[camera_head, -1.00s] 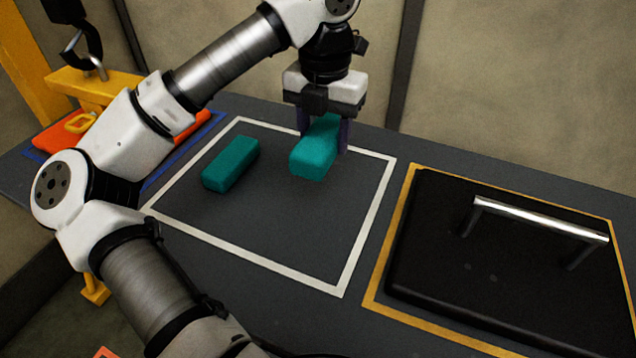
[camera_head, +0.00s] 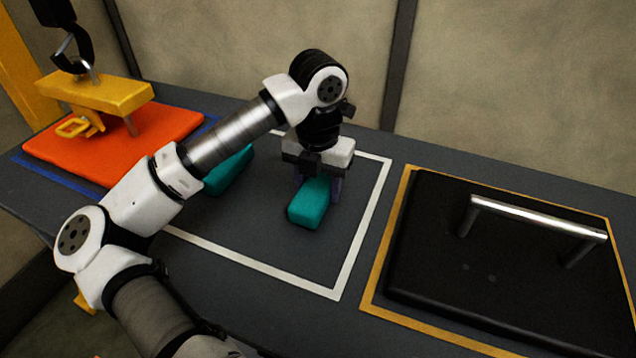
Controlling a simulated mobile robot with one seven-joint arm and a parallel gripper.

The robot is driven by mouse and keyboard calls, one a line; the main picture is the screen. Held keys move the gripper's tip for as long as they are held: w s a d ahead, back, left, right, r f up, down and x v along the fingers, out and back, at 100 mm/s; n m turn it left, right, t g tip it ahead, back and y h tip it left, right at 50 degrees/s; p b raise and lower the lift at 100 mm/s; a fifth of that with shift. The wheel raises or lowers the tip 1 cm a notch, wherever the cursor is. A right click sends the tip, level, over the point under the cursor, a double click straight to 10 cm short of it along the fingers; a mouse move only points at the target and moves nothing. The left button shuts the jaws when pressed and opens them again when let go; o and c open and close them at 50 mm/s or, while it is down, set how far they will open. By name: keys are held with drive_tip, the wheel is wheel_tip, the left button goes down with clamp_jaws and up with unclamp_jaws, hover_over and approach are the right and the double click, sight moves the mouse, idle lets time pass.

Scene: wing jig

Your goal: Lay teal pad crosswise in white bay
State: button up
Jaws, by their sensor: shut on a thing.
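A teal pad (camera_head: 309,206) is between the fingers of my gripper (camera_head: 318,188), which is shut on it. The pad is low inside the white-outlined bay (camera_head: 346,272), right of its middle. Its long side runs from front to back. I cannot tell whether it touches the surface. A second teal pad (camera_head: 230,172) is in the left part of the bay, partly hidden behind my arm. It runs roughly parallel to the held pad, with a gap between them.
A black slab (camera_head: 450,265) with a metal handle (camera_head: 535,215) fills the yellow-outlined bay at right. An orange plate (camera_head: 165,125) with a yellow bracket (camera_head: 95,92) and a hook (camera_head: 75,50) is at left. The front of the white bay is clear.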

sight(318, 183)
drive_tip(key=shift+f, duration=0.15)
drive_tip(key=o, duration=1)
drive_tip(key=shift+c, duration=0.2)
wheel_tip(318, 183, up, 12)
drive_tip(key=p, duration=0.1)
drive_tip(key=shift+r, duration=0.2)
